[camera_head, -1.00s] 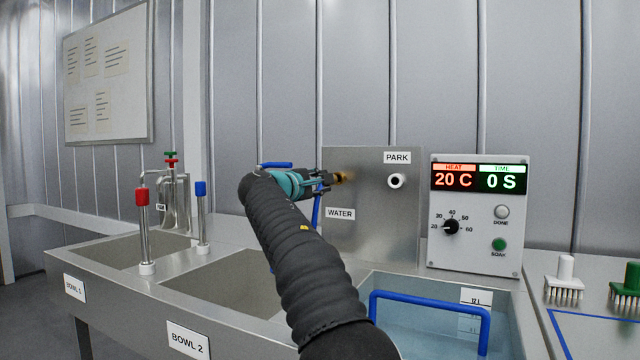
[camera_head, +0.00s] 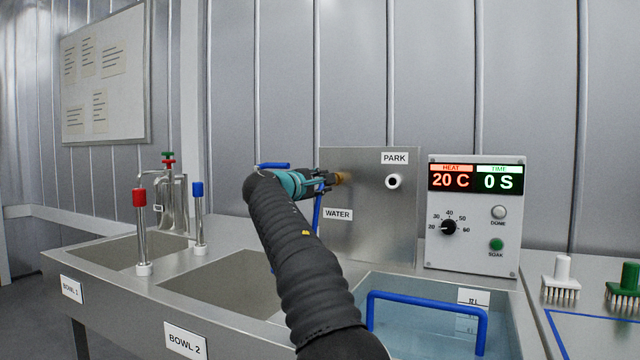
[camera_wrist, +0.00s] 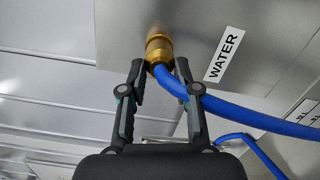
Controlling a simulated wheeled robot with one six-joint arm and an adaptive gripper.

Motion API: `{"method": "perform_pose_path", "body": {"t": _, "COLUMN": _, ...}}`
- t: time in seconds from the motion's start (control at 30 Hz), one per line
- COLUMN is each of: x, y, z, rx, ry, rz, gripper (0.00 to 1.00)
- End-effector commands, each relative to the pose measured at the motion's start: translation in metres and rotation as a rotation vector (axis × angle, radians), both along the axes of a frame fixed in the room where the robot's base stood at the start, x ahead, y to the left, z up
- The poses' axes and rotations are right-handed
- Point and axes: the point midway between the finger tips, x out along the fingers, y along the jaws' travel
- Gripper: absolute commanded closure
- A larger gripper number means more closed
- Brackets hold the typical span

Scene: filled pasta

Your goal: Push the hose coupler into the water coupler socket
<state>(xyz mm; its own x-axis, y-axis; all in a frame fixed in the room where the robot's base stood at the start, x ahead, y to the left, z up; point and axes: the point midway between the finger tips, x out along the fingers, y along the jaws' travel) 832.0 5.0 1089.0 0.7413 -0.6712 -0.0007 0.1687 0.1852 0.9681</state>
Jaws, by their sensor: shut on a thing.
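The brass hose coupler (camera_wrist: 158,48) shows in the wrist view at the steel panel, beside the WATER label (camera_wrist: 224,54). It also shows in the head view (camera_head: 343,178) at my gripper's tip. A blue hose (camera_wrist: 250,114) runs from it to the right. My gripper (camera_wrist: 160,70) is shut on the coupler, with one finger on each side of its near end. The water socket is hidden behind the coupler, so I cannot tell how deep the coupler sits. My forearm covers part of the panel in the head view.
The steel panel (camera_head: 365,235) also carries a white park socket (camera_head: 393,182) under the PARK label. A control box (camera_head: 474,258) stands to its right. A water-filled basin with a blue handle (camera_head: 428,296) lies in front. Sinks and taps stand at the left.

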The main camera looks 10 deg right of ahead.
Motion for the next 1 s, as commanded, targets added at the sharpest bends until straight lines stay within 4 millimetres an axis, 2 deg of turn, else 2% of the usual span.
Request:
{"method": "perform_pose_path", "body": {"t": 0.27, "x": 0.004, "y": -0.004, "z": 0.0, "rx": -0.001, "ry": -0.002, "rz": 0.001, "gripper": 1.0}}
{"method": "perform_pose_path", "body": {"t": 0.3, "x": 0.004, "y": -0.003, "z": 0.001, "rx": 0.0, "ry": -0.001, "rz": 0.0, "gripper": 0.59}}
{"method": "perform_pose_path", "body": {"t": 0.37, "x": 0.004, "y": -0.003, "z": 0.0, "rx": -0.001, "ry": -0.001, "rz": 0.0, "gripper": 0.44}}
{"method": "perform_pose_path", "body": {"t": 0.4, "x": 0.004, "y": -0.003, "z": 0.0, "rx": -0.001, "ry": -0.001, "rz": 0.0, "gripper": 0.4}}
{"method": "perform_pose_path", "body": {"t": 0.77, "x": 0.002, "y": -0.001, "z": 0.0, "rx": 0.0, "ry": 0.0, "rz": 0.001, "gripper": 0.4}}
{"method": "perform_pose_path", "body": {"t": 1.0, "x": -0.015, "y": 0.015, "z": 0.001, "rx": 0.0, "ry": 0.0, "rz": 0.003, "gripper": 0.4}}
